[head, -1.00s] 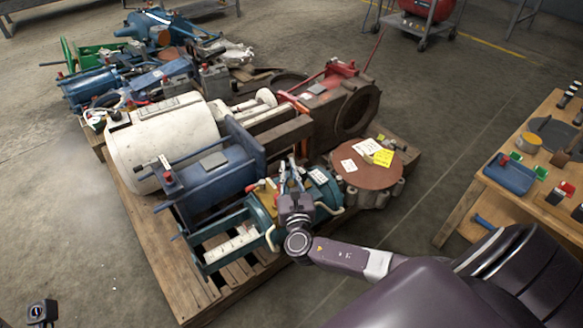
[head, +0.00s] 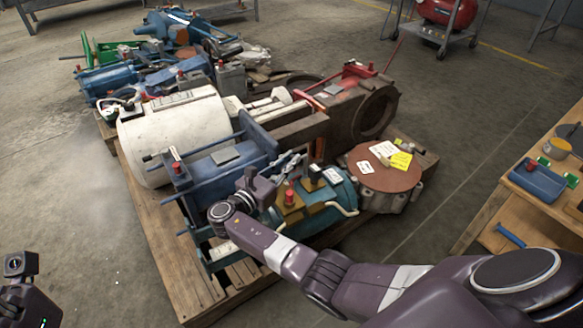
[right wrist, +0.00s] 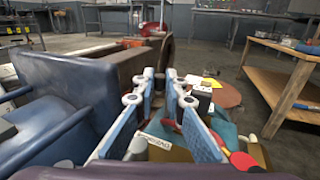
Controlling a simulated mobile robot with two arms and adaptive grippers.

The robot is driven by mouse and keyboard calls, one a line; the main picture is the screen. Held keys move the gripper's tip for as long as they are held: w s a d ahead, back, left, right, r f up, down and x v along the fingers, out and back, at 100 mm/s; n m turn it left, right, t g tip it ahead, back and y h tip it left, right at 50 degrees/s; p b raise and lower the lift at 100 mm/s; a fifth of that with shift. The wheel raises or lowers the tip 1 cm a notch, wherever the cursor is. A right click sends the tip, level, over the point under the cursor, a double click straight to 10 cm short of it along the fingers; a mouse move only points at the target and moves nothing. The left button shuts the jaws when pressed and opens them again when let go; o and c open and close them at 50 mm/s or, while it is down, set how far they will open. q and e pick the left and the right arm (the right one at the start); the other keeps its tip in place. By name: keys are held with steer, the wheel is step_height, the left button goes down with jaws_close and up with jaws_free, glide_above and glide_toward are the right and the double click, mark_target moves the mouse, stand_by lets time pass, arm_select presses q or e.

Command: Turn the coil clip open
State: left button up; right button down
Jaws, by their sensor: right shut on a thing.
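The valve body (head: 322,200) is a teal cylinder on the pallet with an ochre block (head: 292,211), a red knob (head: 290,194) and a small black block (head: 315,172) on top. My right gripper (head: 295,162) reaches over it from the left. In the right wrist view its two fingers (right wrist: 160,78) are drawn close together, left of the black block with a pale top (right wrist: 203,95). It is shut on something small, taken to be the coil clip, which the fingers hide.
A blue machine part (head: 225,165) stands close left of my right gripper. A round brown flange (head: 385,170) with paper tags lies to the right. A white drum (head: 170,135) is behind. A wooden bench (head: 475,228) stands right, across clear floor.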

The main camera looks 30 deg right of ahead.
steer(key=shift+w, duration=0.2)
stand_by(0.3)
steer(key=c, duration=2)
jaws_free()
steer(key=v, duration=1.2)
steer(key=shift+w, duration=0.1)
steer(key=shift+a+f, duration=0.1)
